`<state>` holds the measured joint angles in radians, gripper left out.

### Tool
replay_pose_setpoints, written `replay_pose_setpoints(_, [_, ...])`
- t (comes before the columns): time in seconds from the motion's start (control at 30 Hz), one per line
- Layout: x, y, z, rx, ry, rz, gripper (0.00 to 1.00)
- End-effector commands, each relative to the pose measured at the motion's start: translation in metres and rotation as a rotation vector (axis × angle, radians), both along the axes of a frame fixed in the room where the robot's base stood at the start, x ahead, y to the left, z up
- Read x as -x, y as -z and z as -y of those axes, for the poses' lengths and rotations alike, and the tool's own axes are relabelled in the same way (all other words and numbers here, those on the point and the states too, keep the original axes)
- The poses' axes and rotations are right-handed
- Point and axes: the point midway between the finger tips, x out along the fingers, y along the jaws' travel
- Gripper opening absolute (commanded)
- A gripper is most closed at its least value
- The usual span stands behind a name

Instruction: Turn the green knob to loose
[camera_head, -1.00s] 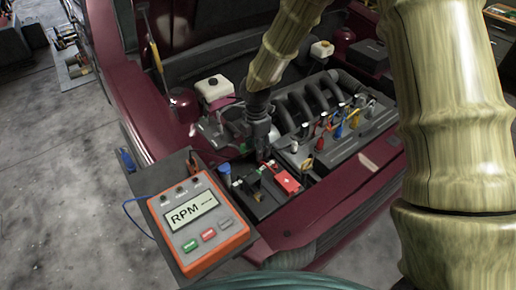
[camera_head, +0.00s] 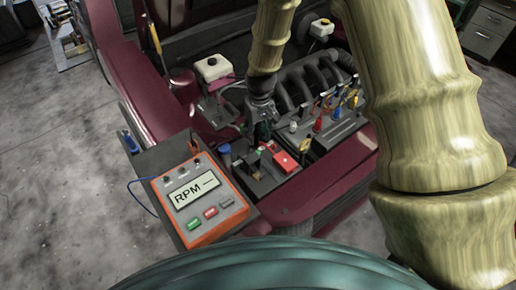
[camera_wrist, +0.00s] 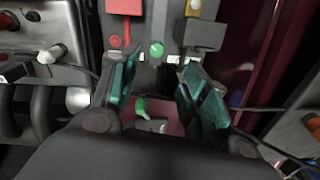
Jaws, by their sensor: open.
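A round green knob (camera_wrist: 157,50) with a pale mark shows in the wrist view on a grey panel, just past the gap between my fingertips. A second green piece (camera_wrist: 141,107) with a white part lies lower between the fingers; I cannot tell what it is. My gripper (camera_wrist: 160,68) is open, its two teal-padded fingers on either side of the gap, holding nothing. In the head view my gripper (camera_head: 262,130) points down over the battery area, and a small bit of green shows below it. The knob's setting and any label are too small to read.
A red knob (camera_wrist: 115,42) sits left of the green one. A red block (camera_head: 286,162) lies on the black battery (camera_head: 262,182). An orange RPM meter (camera_head: 201,200) stands at the front left. Coloured plugs (camera_head: 318,124) and engine pipes (camera_head: 308,85) stand close on the right.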

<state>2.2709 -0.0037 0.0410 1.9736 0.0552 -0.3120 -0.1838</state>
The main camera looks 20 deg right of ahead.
Motion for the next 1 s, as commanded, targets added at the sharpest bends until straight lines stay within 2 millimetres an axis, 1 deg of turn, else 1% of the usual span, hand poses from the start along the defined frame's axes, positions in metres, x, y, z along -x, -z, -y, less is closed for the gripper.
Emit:
replay_pose_setpoints(0.03, [-0.001,-0.001,0.001,0.004,0.069,0.002,0.46])
replay_pose_setpoints(0.1, [-0.001,-0.001,0.002,0.007,0.153,0.005,0.46])
replay_pose_setpoints(0.23, [-0.002,0.000,0.004,0.008,0.236,0.007,0.46])
replay_pose_setpoints(0.37, [-0.002,0.005,0.004,0.008,0.251,0.006,0.46])
replay_pose_setpoints(0.47, [-0.002,0.012,0.003,0.008,0.249,0.007,0.46])
replay_pose_setpoints(1.0, [-0.002,0.068,0.001,0.008,0.245,0.006,0.46])
